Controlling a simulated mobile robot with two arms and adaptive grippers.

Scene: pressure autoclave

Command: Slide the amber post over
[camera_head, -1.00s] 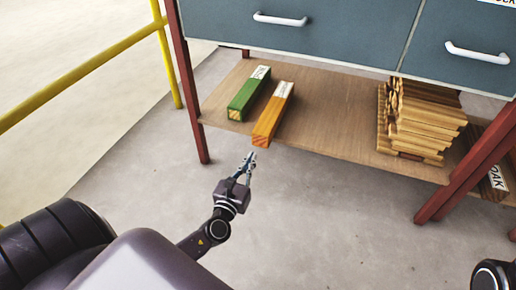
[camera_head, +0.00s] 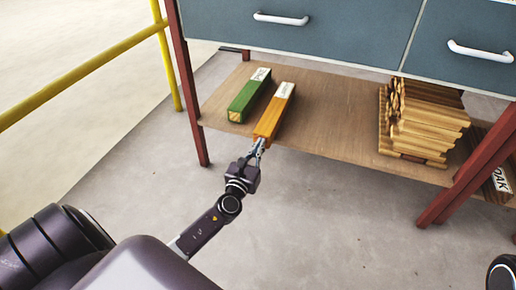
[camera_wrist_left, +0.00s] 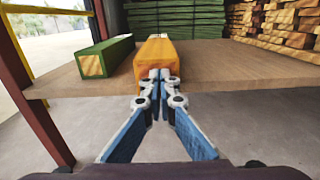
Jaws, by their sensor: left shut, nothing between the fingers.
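The amber post (camera_head: 275,112) lies lengthwise on the low wooden shelf, its near end at the shelf's front edge and a white label on its far end. It also shows in the left wrist view (camera_wrist_left: 157,50). My left gripper (camera_head: 261,143) is shut and empty, its fingertips at the near end of the amber post. In the left wrist view the closed fingertips (camera_wrist_left: 157,76) overlap the post's near end face; whether they touch it I cannot tell. My right gripper is not in view.
A green post (camera_head: 248,96) lies just left of the amber one, with a narrow gap. A wood stack (camera_head: 420,125) sits on the shelf (camera_head: 330,125) at the right, with bare shelf between. Red legs (camera_head: 190,90) and blue drawers (camera_head: 300,35) bound the space.

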